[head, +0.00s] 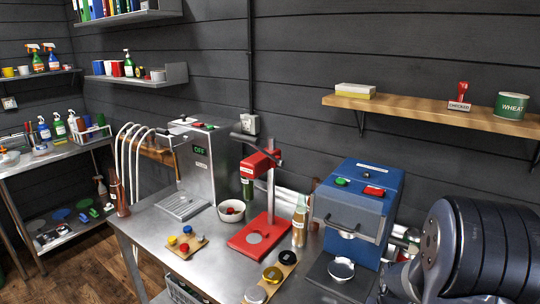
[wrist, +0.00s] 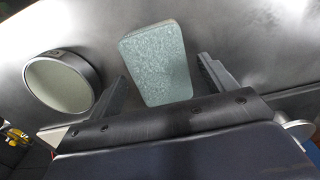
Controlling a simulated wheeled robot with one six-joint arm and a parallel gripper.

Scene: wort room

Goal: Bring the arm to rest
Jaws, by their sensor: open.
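My gripper (wrist: 163,69) is open in the wrist view, its two dark fingers apart. A pale green, speckled block (wrist: 155,62) shows between and beyond the fingers, with gaps on both sides. I cannot tell how far below the fingertips it lies. My arm (head: 470,250) fills the lower right of the head view, in front of the bench's right end. The gripper itself cannot be made out in the head view.
A round metal-rimmed vessel (wrist: 62,82) stands close to the left finger. The steel bench (head: 150,235) holds a blue machine (head: 352,205), a red press stand (head: 262,235) and a steel dispenser (head: 205,165). A wooden shelf (head: 420,109) hangs above.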

